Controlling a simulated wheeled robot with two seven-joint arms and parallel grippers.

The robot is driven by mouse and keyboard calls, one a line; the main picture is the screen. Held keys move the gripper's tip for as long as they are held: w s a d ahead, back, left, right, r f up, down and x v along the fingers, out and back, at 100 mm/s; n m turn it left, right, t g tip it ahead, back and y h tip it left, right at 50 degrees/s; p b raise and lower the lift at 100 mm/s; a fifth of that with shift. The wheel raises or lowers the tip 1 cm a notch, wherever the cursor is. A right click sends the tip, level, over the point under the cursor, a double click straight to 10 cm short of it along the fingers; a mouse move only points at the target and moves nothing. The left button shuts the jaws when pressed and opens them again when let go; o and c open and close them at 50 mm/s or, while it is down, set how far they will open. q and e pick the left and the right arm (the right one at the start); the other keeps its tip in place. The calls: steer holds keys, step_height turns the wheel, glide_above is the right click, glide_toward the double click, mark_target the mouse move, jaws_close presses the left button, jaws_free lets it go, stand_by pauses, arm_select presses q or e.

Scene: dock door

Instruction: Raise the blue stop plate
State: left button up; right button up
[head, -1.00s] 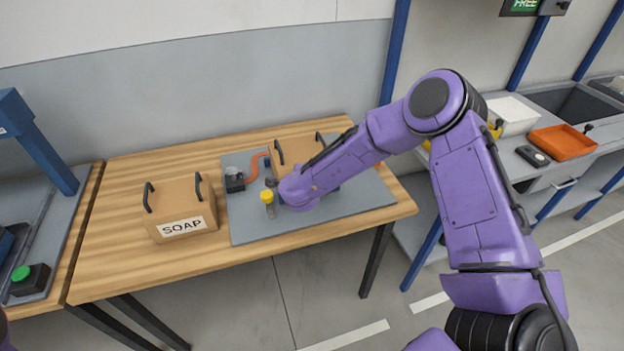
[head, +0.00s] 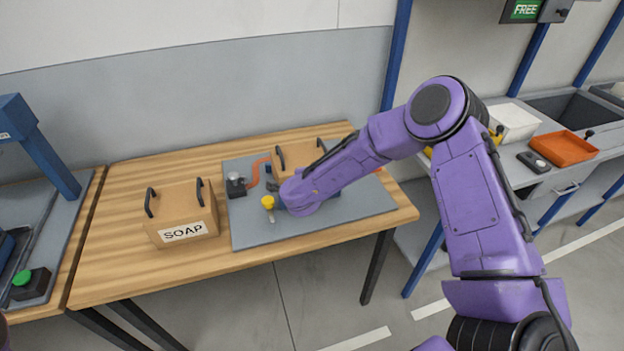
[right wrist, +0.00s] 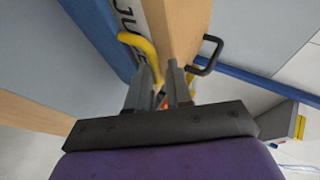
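In the right wrist view a blue plate (right wrist: 100,35) stands beside a wooden box (right wrist: 185,25) with a partly hidden label. A yellow bent handle (right wrist: 138,42) comes from the plate's side and runs down between the fingers of my right gripper (right wrist: 160,80). The fingers are close together, with the handle filling most of the gap. In the head view my right gripper is hidden behind my purple wrist, over the grey mat (head: 350,215). The plate is mostly hidden there by my arm. My left gripper is not in view.
A SOAP box (head: 185,212) with black handles stands left of the mat. A yellow-topped post (head: 268,202) and a dark fitting with an orange hose (head: 252,177) are close to my right wrist. A wooden box (head: 300,155) stands behind it. The table's front edge is clear.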

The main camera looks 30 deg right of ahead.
steer(key=b+v, duration=0.2)
steer(key=v, duration=0.8)
steer(key=shift+s+a+r, duration=0.1)
steer(key=shift+a, duration=0.05)
steer(key=s+a+f+n+y+b, duration=0.1)
steer(key=s+f+n+y, duration=0.1)
steer(key=s+f+n, duration=0.6)
steer(key=s+f+n+y+b, duration=0.1)
steer(key=s+f+n+y, duration=0.3)
steer(key=f, duration=0.7)
steer(key=s+d+f+n+g, duration=0.1)
steer(key=s+f+g, duration=0.1)
steer(key=s, duration=0.4)
steer(key=s+d+f+n+g+h, duration=0.1)
steer(key=s+f, duration=0.4)
steer(key=s, duration=0.2)
steer(key=s+d+f+n+g+h+b, duration=0.1)
steer(key=s+f+n+g, duration=0.1)
steer(key=s+f, duration=0.2)
steer(key=s, duration=0.3)
steer(key=shift+s+g, duration=0.25)
steer(key=shift+g, duration=0.05)
